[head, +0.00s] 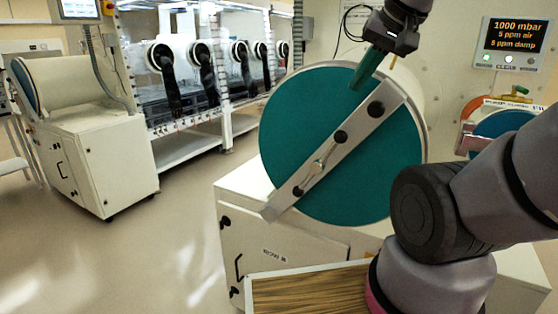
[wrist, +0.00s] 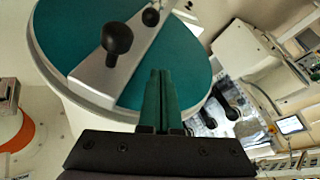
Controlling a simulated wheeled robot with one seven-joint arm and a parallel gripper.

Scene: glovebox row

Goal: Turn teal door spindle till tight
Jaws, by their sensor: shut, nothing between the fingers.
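The round teal door (head: 290,120) closes the end of a cream drum. A flat metal bar (head: 358,124) crosses it on a slant and carries black knobs, one near the door's middle (head: 341,137) and one toward the upper right (head: 376,109). A small silver piece (head: 319,166), perhaps the spindle's handle, lies on the bar below the middle knob. My gripper (head: 358,86) is at the door's upper edge, above the upper knob. In the wrist view its green fingers (wrist: 161,74) are together and empty, beside the bar (wrist: 112,75) and its large knob (wrist: 117,39).
A smaller teal door (head: 494,123) with an orange rim is at the right, partly behind my arm. A display panel (head: 516,43) hangs above it. A wood-grained surface (head: 310,293) is at the front. Gloveboxes (head: 205,70) line the back left. The left floor is open.

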